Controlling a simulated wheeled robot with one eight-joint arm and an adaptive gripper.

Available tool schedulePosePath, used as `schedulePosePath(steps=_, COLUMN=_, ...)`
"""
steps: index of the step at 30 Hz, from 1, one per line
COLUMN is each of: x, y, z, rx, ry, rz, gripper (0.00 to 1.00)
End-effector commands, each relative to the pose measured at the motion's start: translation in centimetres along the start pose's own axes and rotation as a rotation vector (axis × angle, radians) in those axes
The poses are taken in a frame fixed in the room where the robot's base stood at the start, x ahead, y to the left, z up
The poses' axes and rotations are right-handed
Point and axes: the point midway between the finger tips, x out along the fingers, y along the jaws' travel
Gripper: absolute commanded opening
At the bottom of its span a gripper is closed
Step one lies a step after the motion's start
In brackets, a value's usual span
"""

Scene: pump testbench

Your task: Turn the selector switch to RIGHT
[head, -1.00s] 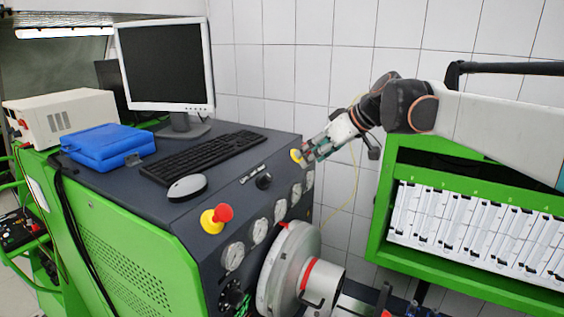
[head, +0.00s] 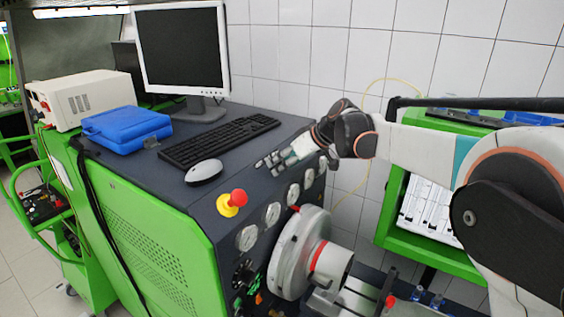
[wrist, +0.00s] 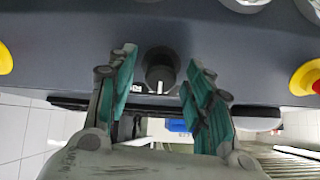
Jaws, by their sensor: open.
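The selector switch (wrist: 160,67) is a round black knob on the dark panel, in the upper middle of the wrist view. My gripper (wrist: 157,75) is open, with one teal-padded finger on each side of the knob. Whether the fingers touch it I cannot tell. Small white marks sit by the knob, too blurred to read. In the head view my gripper (head: 267,166) is at the panel's top edge and hides the switch.
A red emergency button on a yellow base (head: 233,203) sticks out left of my gripper. Several gauges (head: 273,214) line the panel below. A keyboard (head: 220,142) and a mouse (head: 204,172) lie on the bench top (head: 150,178). A large metal disc (head: 290,255) projects below.

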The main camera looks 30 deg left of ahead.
Motion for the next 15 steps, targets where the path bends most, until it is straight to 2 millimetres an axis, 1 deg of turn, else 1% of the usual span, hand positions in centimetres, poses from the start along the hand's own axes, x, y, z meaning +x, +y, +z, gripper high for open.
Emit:
schedulePosePath(steps=3, x=0.82, y=0.01, z=0.0, rx=0.0, ry=0.0, rz=0.0, gripper=0.47)
schedulePosePath(steps=6, x=1.12, y=0.01, z=0.02, rx=0.0, ry=0.0, rz=0.0, gripper=0.47)
schedulePosePath(steps=13, x=1.16, y=0.01, z=0.03, rx=0.0, ry=0.0, rz=0.0, gripper=0.47)
schedulePosePath(steps=14, x=1.16, y=0.01, z=0.03, rx=0.0, ry=0.0, rz=0.0, gripper=0.42)
schedulePosePath(steps=15, x=1.15, y=0.01, z=0.03, rx=0.0, ry=0.0, rz=0.0, gripper=0.33)
